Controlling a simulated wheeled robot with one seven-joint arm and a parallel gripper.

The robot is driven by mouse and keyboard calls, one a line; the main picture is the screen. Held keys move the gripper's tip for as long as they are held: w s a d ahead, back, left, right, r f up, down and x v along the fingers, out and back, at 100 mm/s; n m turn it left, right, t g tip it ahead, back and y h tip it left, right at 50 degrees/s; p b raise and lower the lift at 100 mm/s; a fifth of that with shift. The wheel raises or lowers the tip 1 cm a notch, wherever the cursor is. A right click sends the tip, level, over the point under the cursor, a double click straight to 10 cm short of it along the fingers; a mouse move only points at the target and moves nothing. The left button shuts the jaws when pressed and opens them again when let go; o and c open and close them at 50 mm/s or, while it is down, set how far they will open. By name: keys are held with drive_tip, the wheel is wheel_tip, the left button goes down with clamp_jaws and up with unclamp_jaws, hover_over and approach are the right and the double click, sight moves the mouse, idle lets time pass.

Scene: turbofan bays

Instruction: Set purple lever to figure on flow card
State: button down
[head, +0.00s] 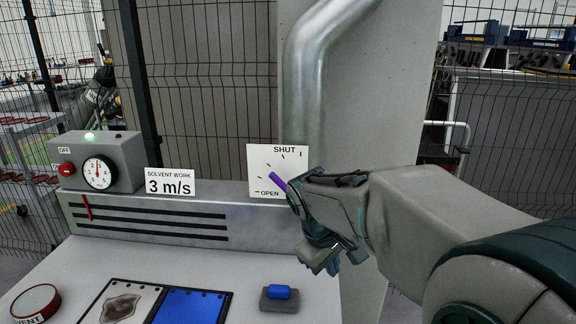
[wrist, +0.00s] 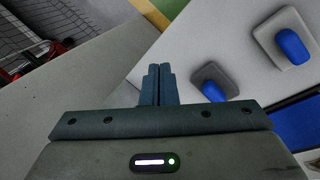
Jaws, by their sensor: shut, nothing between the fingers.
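The purple lever (head: 278,181) is on a white plate (head: 265,160) marked SHUT at the top and OPEN at the bottom, in the head view. The lever slants up to the left, and its lower right end is hidden behind my gripper. The flow card (head: 170,182) reads "SOLVENT WORK 3 m/s". A round dial gauge (head: 99,173) with a red needle pointing about straight up is on a grey box at the left. My gripper (head: 326,262) is shut and empty, just right of and below the plate. Its closed fingers show in the wrist view (wrist: 159,84); the lever does not.
A slotted metal ledge (head: 150,222) runs below the card. A bent pipe (head: 305,80) stands behind the plate.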

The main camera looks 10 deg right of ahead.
drive_tip(key=w+a+r+m+t+y+p, duration=0.1)
drive_tip(key=w+r+m+t+y+p, duration=0.1)
drive_tip(key=w+r+m+y+p, duration=0.35)
drive_tip(key=m+t+y+p, duration=0.2)
drive_tip(key=m+t+y, duration=0.1)
drive_tip(key=m+t, duration=0.3)
approach(282, 185)
drive_tip(key=s+d+r, duration=0.1)
drive_tip(key=d+r, duration=0.4)
drive_tip(key=s+a+f+p+x, duration=0.1)
drive_tip(key=x, duration=1.1)
drive_tip(key=shift+s+a+p, duration=0.25)
drive_tip(key=shift+a+p, duration=0.15)
drive_tip(key=shift+a+f, duration=0.1)
